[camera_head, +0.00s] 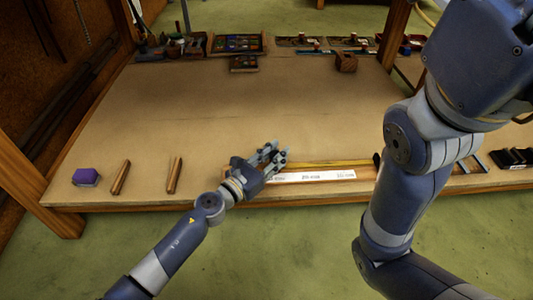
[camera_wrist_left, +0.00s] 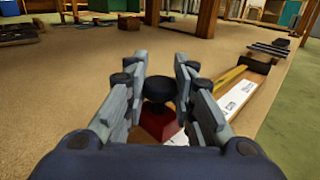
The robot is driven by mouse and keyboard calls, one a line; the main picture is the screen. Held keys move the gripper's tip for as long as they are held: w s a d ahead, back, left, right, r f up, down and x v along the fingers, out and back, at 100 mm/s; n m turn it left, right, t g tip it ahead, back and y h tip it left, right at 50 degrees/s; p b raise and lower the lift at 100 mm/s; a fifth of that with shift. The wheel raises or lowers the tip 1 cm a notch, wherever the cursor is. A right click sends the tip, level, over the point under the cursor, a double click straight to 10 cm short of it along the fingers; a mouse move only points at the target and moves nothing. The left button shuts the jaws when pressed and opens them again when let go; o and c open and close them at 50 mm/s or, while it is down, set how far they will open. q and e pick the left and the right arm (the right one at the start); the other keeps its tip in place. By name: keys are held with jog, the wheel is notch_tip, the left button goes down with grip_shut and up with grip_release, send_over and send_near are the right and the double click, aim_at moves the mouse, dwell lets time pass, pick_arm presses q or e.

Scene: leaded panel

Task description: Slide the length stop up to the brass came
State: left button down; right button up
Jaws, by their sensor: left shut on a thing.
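The length stop (camera_wrist_left: 160,122) is a red block with a black knob on top, between my left fingers in the left wrist view. In the head view my gripper hides it. My left gripper (camera_head: 275,155) is at the left end of the white-scaled rule board. In the left wrist view its fingers (camera_wrist_left: 160,88) are shut around the black knob. The brass came (camera_head: 325,163) is a thin yellow strip lying along the back of the scale; it also shows in the left wrist view (camera_wrist_left: 229,79), right of the stop. I cannot tell whether stop and came touch. My right gripper is out of view.
The white printed scale (camera_head: 315,176) runs along the bench's front edge. A purple block (camera_head: 86,177) and two wooden-handled tools (camera_head: 121,178) lie at left. Trays and tools (camera_head: 238,43) line the back. The middle of the bench (camera_head: 230,110) is clear.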

pick_arm(q)
jog(key=shift+s+d, duration=0.2)
jog(key=shift+d, duration=0.15)
jog(key=c, duration=1.3)
grip_release()
jog(key=shift+a, duration=0.1)
jog(key=shift+s+a, duration=0.1)
jog(key=shift+a, duration=0.05)
jog(key=v, duration=1.1)
jog(key=shift+s+a, duration=0.15)
jog(key=shift+s, duration=0.05)
